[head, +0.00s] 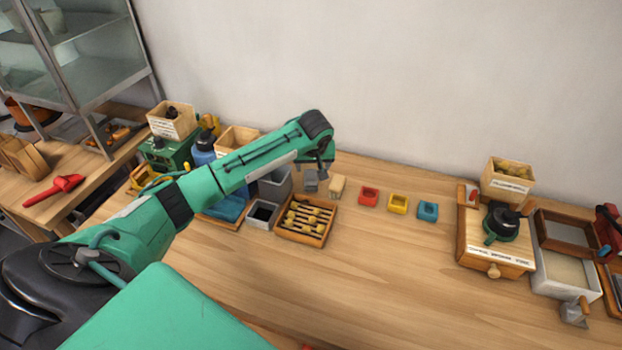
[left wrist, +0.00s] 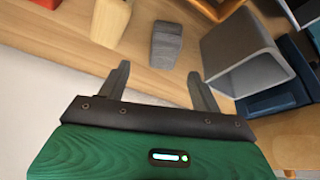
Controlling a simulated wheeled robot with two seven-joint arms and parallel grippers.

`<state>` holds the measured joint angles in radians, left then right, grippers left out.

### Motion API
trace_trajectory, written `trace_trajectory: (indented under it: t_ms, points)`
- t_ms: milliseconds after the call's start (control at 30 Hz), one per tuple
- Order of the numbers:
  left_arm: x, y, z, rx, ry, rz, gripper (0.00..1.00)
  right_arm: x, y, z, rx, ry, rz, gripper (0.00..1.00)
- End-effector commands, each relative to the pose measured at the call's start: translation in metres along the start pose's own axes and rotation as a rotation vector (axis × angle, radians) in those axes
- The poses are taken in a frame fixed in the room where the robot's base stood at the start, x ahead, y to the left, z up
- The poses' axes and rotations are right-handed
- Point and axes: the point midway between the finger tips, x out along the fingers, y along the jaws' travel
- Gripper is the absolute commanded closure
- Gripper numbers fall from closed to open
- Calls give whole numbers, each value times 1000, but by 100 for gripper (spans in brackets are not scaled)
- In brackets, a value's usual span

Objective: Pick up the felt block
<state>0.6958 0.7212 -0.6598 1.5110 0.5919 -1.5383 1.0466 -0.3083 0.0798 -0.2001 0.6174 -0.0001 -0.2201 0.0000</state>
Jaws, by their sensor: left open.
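The felt block, as far as I can tell, is the small dark grey block (head: 310,181) near the back of the table, left of a pale wooden block (head: 337,187). In the left wrist view the grey block (left wrist: 166,44) lies ahead of the fingertips, roughly between their lines, with a gap to them. My left gripper (head: 318,168) is open and empty, just above and behind the grey block in the head view; its two spread fingers also show in the left wrist view (left wrist: 160,78). My right gripper is not in view.
A grey open bin (head: 275,185) stands close left of the block. A wooden tray of brushes or tools (head: 306,222) lies in front. Red (head: 369,196), yellow (head: 398,204) and blue (head: 428,211) small blocks stand to the right. The table's middle front is clear.

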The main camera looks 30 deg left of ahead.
Motion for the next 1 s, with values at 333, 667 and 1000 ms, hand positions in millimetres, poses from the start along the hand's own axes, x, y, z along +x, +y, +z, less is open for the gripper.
trace_trajectory:
  t_ms: [333,667,1000]
  points:
    - [30,-3,1,2,-2,-2,35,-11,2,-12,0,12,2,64]
    - [69,-6,3,3,0,0,35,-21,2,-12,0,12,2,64]
    - [71,-6,3,3,1,1,52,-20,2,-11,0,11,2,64]
